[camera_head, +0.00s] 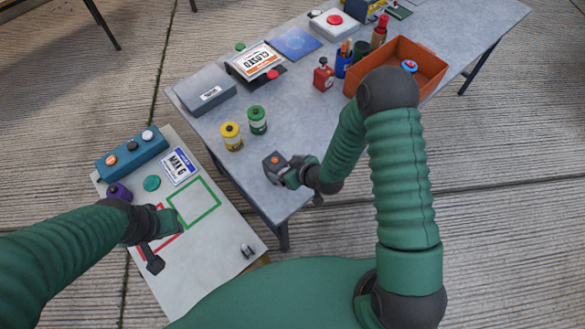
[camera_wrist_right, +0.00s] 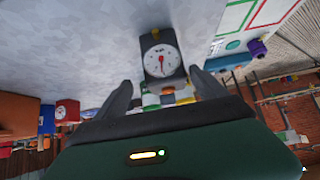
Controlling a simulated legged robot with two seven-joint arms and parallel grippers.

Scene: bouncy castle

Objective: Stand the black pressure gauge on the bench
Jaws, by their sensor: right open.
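The black pressure gauge (camera_head: 274,161) is on the grey bench (camera_head: 265,205) near its front left edge, just beyond my right gripper. In the right wrist view the gauge (camera_wrist_right: 161,60) has a black body, a white dial and a red needle; its dial faces the camera.
A yellow can (camera_head: 231,136) and a green can (camera_head: 257,120) stand behind the gauge. A red dial timer (camera_head: 323,75) and an orange tray (camera_head: 425,68) are further right. The white board (camera_head: 215,255) holds a teal button box (camera_head: 131,152), a "MAX 6" sign (camera_head: 179,166) and coloured outlines.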

